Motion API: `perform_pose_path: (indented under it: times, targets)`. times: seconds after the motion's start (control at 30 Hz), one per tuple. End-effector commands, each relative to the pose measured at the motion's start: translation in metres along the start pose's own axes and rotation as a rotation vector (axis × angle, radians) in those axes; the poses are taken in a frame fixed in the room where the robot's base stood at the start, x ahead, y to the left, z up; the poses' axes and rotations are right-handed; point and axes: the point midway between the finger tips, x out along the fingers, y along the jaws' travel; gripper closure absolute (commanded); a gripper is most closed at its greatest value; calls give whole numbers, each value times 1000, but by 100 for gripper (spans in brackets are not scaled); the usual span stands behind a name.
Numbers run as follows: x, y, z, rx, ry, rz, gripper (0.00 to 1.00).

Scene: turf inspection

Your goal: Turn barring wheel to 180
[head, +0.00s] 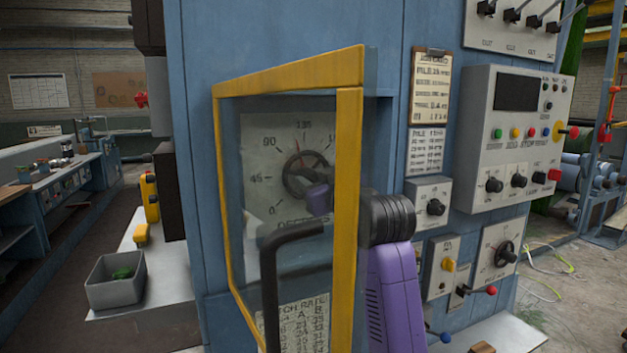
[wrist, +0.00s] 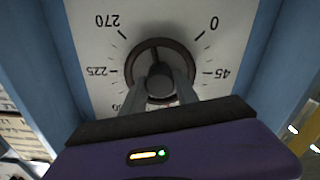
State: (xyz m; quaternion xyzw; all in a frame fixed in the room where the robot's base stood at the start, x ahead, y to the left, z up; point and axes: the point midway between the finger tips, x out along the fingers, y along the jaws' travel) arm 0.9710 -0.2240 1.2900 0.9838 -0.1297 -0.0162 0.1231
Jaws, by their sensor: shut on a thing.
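The barring wheel (head: 288,178) is a dark round wheel on a pale dial plate (head: 262,140), seen through the clear pane of a yellow-framed guard (head: 349,200) in the head view. The dial reads 0, 45, 90 and 135; a red mark shows above the wheel, between 90 and 135. The wheel also shows close up in the wrist view (wrist: 133,62), with the numbers upside down. My gripper (wrist: 163,88) is shut on the wheel, its fingers around its dark middle part. My purple arm reaches behind the guard frame, and the right of the dial is partly hidden.
The guard stands out from the blue cabinet (head: 202,120), with a black handle (head: 268,285) in front. A grey control panel (head: 515,135), switch boxes and a clipboard (head: 430,90) are at right. A grey bin (head: 115,282) is at lower left.

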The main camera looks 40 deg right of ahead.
Motion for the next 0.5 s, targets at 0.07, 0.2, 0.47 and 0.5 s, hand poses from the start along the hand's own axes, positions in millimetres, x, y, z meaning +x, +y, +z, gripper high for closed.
perform_pose_path:
  times: [0.07,0.2,0.47,0.5]
  targets:
    - [0,0,0,19,-1,-1,100]
    - [0,-1,-1,82,-2,-2,100]
    - [0,-1,-2,287,-2,-3,100]
    - [0,-1,-2,325,-3,-3,100]
